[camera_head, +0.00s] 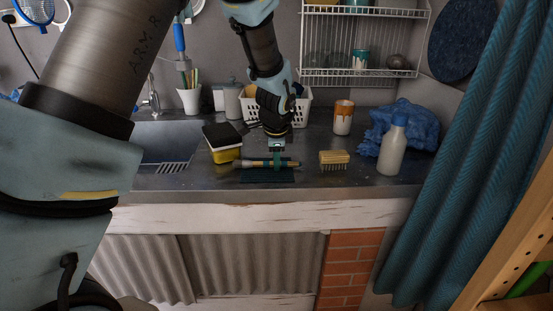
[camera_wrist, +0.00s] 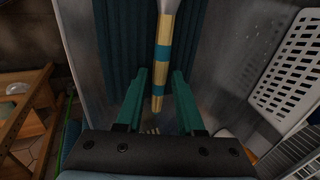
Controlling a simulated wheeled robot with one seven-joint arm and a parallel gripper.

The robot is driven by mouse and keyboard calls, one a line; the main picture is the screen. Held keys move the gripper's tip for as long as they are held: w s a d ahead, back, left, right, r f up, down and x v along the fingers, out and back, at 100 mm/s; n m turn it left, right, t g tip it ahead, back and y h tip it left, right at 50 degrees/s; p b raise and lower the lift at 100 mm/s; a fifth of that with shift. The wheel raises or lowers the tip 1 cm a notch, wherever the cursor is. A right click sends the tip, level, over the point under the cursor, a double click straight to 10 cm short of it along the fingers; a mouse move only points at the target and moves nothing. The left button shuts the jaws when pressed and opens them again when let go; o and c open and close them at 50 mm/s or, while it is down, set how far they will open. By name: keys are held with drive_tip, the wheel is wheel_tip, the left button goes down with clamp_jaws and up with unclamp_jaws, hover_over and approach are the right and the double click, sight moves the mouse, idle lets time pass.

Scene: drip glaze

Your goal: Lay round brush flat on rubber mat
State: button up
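The round brush (camera_head: 255,163) has a wooden handle with teal bands and a grey ferrule. It lies level over the far part of the dark teal rubber mat (camera_head: 268,177). In the wrist view the brush (camera_wrist: 162,50) runs lengthwise between the fingers, with the mat (camera_wrist: 195,40) behind it. My gripper (camera_head: 279,161) points down at the brush. In the wrist view my gripper (camera_wrist: 161,74) has its teal fingers apart, with a narrow gap on each side of the handle. I cannot tell whether the whole brush touches the mat; the bristles are out of the wrist view.
A yellow-and-black block (camera_head: 222,143) stands left of the mat beside the sink (camera_head: 165,145). A wooden scrub brush (camera_head: 334,158) lies to the right, near a white bottle (camera_head: 393,147), a cup (camera_head: 343,118) and blue cloth (camera_head: 412,122). A white basket (camera_head: 300,105) stands behind my gripper.

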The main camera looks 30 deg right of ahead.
drive_tip(key=shift+s+a+f, duration=0.15)
drive_tip(key=shift+s, duration=0.1)
drive_tip(key=b+v, duration=0.2)
drive_tip(key=v, duration=0.9)
drive_tip(key=w+a+f+n+g+y, duration=0.15)
drive_tip(key=a+n, duration=0.35)
drive_tip(key=a, duration=0.5)
drive_tip(key=w+a+f+n+t, duration=0.15)
drive_tip(key=a+n, duration=0.35)
drive_tip(key=a, duration=0.5)
drive_tip(key=s+a+f+n+g, duration=0.1)
drive_tip(key=s+a+n, duration=0.3)
drive_tip(key=a+n, duration=0.2)
drive_tip(key=s+a+f+n+g, duration=0.1)
drive_tip(key=s+a+n, duration=0.3)
drive_tip(key=a, duration=0.6)
drive_tip(key=shift+a+f+n, duration=0.25)
drive_tip(key=shift+f+n, duration=0.35)
drive_tip(key=shift+n, duration=0.3)
drive_tip(key=shift+y, duration=0.25)
